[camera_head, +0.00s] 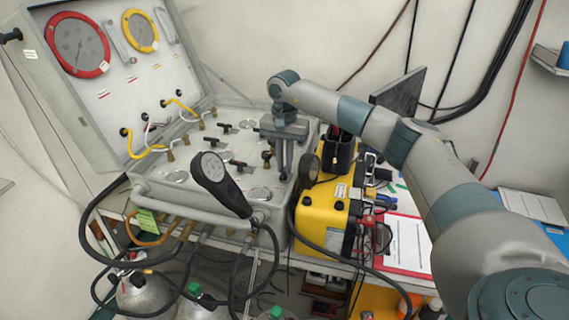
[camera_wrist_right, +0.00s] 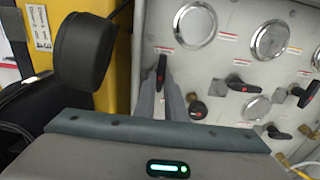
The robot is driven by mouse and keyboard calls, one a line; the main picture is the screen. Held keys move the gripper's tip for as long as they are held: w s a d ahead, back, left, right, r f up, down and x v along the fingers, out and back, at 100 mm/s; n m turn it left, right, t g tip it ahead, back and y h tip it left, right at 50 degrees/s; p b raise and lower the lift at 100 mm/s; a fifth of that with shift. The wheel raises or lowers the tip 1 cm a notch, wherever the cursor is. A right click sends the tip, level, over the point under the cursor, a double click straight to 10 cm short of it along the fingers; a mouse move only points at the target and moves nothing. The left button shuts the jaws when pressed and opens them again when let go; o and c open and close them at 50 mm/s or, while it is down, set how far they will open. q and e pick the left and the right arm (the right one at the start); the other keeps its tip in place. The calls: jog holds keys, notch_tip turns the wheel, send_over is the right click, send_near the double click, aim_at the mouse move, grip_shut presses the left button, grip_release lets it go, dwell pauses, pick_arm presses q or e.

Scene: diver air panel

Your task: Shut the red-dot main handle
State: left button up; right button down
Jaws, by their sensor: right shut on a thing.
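The diver air panel (camera_head: 150,195) lies open in its case, with several black handles on its grey face. My right gripper (camera_head: 284,165) points down at the panel's right part in the head view and hides what is under it. In the right wrist view, my right gripper (camera_wrist_right: 161,92) is shut on a black handle (camera_wrist_right: 161,66) with a small red mark, which stands up between its fingertips. Other black handles, one (camera_wrist_right: 240,85) also with red on it, sit to the right there. My left gripper is not in view.
Hoses and gas cylinders (camera_head: 145,293) are below.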

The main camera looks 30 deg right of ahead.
jog(key=shift+m, duration=0.3)
jog(key=m+b, duration=0.2)
jog(key=m, duration=0.1)
jog(key=m+b, duration=0.2)
jog(key=m, duration=0.3)
jog(key=shift+s+m, duration=0.1)
jog(key=shift+m, duration=0.2)
jog(key=m+b, duration=0.1)
jog(key=m, duration=0.3)
jog(key=shift+s+m, duration=0.1)
jog(key=shift+m, duration=0.2)
jog(key=m, duration=0.4)
jog(key=shift+r+b, duration=0.1)
jog(key=shift+b, duration=0.3)
jog(key=c, duration=1.8)
grip_release()
jog(key=shift+r, duration=0.1)
